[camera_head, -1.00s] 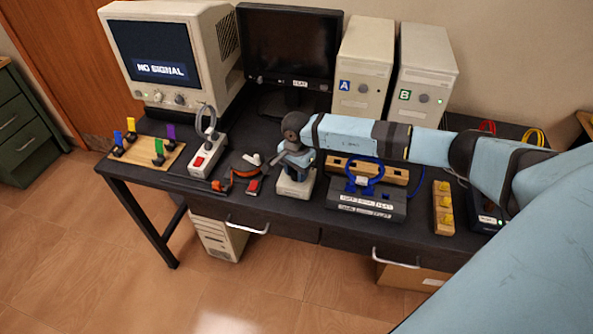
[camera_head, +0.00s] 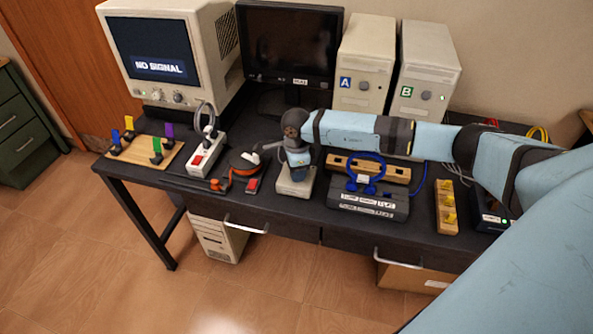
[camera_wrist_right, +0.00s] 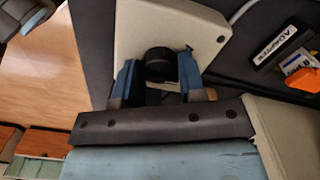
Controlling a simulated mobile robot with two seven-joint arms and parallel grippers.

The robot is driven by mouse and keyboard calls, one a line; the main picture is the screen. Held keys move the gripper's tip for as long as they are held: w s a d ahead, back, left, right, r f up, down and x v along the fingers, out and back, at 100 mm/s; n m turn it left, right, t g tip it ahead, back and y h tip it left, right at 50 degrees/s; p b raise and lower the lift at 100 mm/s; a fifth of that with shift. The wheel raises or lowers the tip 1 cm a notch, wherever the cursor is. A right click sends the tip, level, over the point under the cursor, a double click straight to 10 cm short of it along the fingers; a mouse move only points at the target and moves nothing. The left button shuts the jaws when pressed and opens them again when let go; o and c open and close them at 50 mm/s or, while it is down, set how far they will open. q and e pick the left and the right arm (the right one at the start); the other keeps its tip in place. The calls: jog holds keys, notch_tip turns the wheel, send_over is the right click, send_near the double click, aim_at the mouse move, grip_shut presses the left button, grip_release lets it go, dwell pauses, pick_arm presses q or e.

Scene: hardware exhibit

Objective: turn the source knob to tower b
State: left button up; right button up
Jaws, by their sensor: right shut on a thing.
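The source knob (camera_wrist_right: 158,64) is a dark round knob on a white switch box (camera_wrist_right: 130,22). My right gripper (camera_wrist_right: 159,72) is shut on it, with a blue finger on each side. The knob's pointer and any position marks cannot be made out. In the head view the box (camera_head: 292,188) sits near the table's front, and my right gripper (camera_head: 297,162) comes down on it from above, hiding the knob. Tower A (camera_head: 363,62) and tower B (camera_head: 428,65) stand upright at the back. My left gripper is not in view.
A CRT monitor (camera_head: 160,62) reads "NO SIGNAL". A dark flat screen (camera_head: 290,45) stands beside it. A power strip (camera_head: 206,158) lies left of the box, and a dark unit with a blue cable (camera_head: 365,205) lies right. A wooden block with yellow pieces (camera_head: 446,208) is farther right.

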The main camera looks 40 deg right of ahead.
jog(key=m, duration=0.4)
jog(key=shift+m, duration=0.3)
jog(key=m, duration=0.5)
jog(key=shift+m, duration=0.3)
jog(key=o, duration=0.9)
notch_tip(320, 180, up, 14)
jog(key=b, duration=0.1)
dwell(0.4)
